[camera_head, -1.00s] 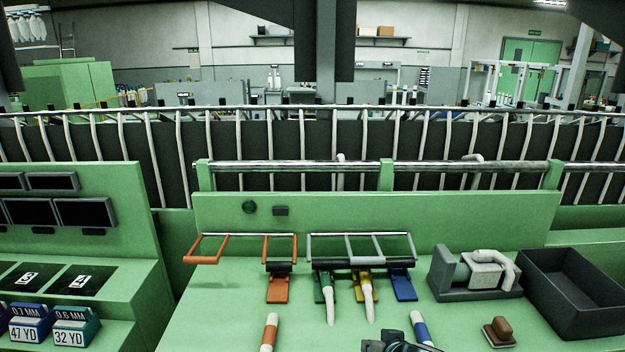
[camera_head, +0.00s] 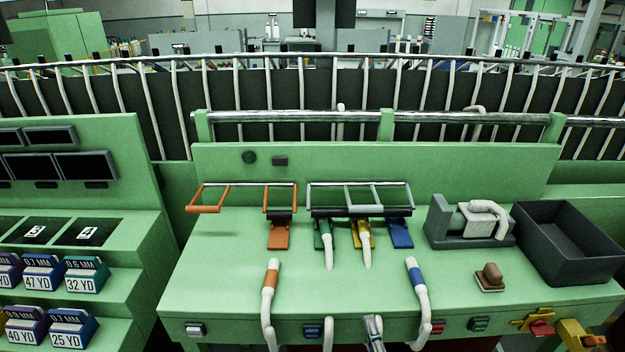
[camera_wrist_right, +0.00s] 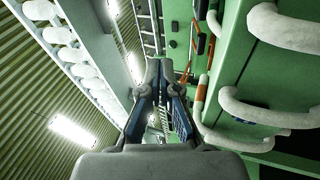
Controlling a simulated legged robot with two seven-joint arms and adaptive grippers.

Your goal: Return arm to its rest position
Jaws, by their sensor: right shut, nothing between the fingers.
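My right gripper (camera_head: 372,322) shows small at the bottom of the head view, at the front edge of the green bench (camera_head: 230,303). In the right wrist view its dark fingers (camera_wrist_right: 160,68) point away from the camera, closed together with nothing between them. White hoses (camera_wrist_right: 258,117) curve close by on the right of that view. My left gripper is in neither view.
Hoses with an orange band (camera_head: 270,278) and a blue band (camera_head: 417,278) hang over the bench front. A grey rack (camera_head: 360,211), a grey device (camera_head: 470,224), a brown stamp-like block (camera_head: 490,278) and a dark bin (camera_head: 565,245) stand on the bench. Labelled boxes (camera_head: 87,275) are at left.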

